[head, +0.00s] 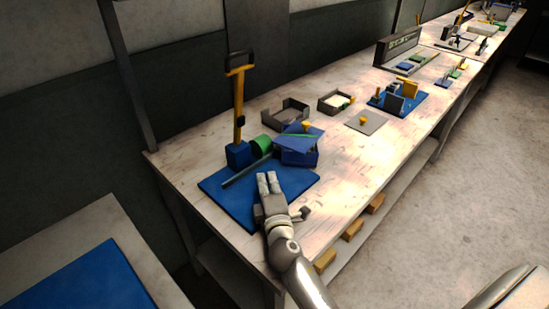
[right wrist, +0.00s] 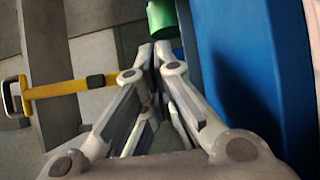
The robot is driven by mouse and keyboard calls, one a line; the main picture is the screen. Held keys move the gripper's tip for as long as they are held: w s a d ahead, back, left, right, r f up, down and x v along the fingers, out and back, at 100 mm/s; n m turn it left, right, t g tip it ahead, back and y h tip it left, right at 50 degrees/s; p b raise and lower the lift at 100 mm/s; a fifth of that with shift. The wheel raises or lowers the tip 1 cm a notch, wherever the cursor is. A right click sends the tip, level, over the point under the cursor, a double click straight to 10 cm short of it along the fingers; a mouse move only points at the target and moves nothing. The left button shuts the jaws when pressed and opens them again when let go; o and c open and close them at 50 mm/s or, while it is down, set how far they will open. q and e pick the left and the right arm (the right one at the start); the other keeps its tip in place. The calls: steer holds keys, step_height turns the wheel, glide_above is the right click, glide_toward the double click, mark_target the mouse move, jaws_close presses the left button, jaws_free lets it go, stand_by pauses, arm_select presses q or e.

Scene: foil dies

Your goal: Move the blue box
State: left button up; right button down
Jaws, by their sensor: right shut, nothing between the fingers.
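A blue box (head: 298,157) stands at the back right of the blue mat (head: 228,203) in the head view, with a green strip and a yellow knob at its top. My right gripper (head: 268,180) is over the mat, in front of the box and apart from it in the picture. Its fingers (right wrist: 155,52) are closed together and empty in the right wrist view. A large blue surface (right wrist: 240,60) fills the right of that view; I cannot tell whether it is box or mat. My left gripper is not in view.
A blue block (head: 238,155) with a tall yellow handle (head: 239,100) stands at the mat's back left. A green cylinder (head: 262,145) and a dark rod (head: 245,170) lie near the box. Grey trays (head: 285,115) are behind.

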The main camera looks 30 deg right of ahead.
mark_target(303, 150)
steer(key=x, duration=0.7)
steer(key=shift+f+p, duration=0.15)
steer(key=shift+p, duration=0.15)
steer(key=d+p, duration=0.1)
steer(key=d, duration=0.2)
steer(key=shift+d, duration=0.5)
steer(key=d, duration=0.9)
steer(key=shift+s+d, duration=0.1)
steer(key=shift+d, duration=0.1)
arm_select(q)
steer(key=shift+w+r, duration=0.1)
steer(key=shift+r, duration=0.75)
arm_select(e)
steer(key=shift+a, duration=0.1)
